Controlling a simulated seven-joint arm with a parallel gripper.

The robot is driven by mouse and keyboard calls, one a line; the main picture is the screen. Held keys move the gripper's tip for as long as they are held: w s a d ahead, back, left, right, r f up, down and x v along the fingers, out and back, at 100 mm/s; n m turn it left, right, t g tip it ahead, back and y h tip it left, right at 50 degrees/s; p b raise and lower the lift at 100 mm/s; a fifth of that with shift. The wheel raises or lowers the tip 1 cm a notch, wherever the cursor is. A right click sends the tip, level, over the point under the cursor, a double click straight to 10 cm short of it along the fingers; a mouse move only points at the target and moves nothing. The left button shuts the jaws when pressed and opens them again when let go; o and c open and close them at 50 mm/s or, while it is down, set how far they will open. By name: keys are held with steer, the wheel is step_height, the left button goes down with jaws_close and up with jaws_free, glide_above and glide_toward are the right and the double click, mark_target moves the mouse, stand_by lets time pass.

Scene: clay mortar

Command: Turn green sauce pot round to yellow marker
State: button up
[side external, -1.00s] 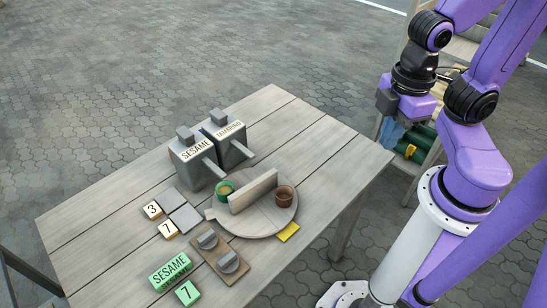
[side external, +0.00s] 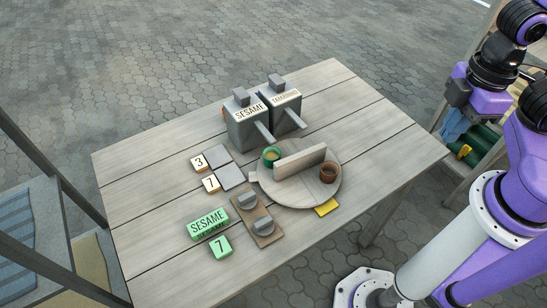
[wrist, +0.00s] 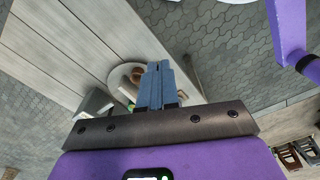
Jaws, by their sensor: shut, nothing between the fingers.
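The green sauce pot (side external: 270,155) stands on the round wooden turntable (side external: 300,196), at its far left side, behind an upright grey divider (side external: 299,160). A brown pot (side external: 328,173) stands on the other side of the divider. The yellow marker (side external: 326,207) lies flat on the table at the turntable's near right edge. My gripper (side external: 452,132) is beyond the table's right end, apart from everything on it. In the wrist view its blue fingers (wrist: 160,66) are together and empty, partly covering the turntable (wrist: 118,72). The brown pot (wrist: 137,76) and a bit of green (wrist: 130,106) show there.
Two grey boxes, labelled SESAME (side external: 247,125) and probably TAMARIND (side external: 284,112), stand behind the turntable with levers towards it. The table's right end is clear.

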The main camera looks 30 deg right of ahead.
steer(key=o, duration=0.5)
steer(key=shift+w+a, duration=0.1)
steer(key=shift+o, duration=1)
steer(key=w+a+f+n, duration=0.1)
steer(key=w+a+n, duration=0.1)
steer(key=w+a, duration=0.6)
steer(key=w, duration=0.2)
steer(key=shift+w+a+f, duration=0.25)
steer(key=shift+w+a, duration=0.05)
steer(key=shift+w, duration=0.1)
steer(key=n, duration=0.2)
glide_above(301, 154)
step_height(301, 154, down, 5)
step_height(301, 154, down, 18)
steer(key=shift+r, duration=0.1)
jaws_close()
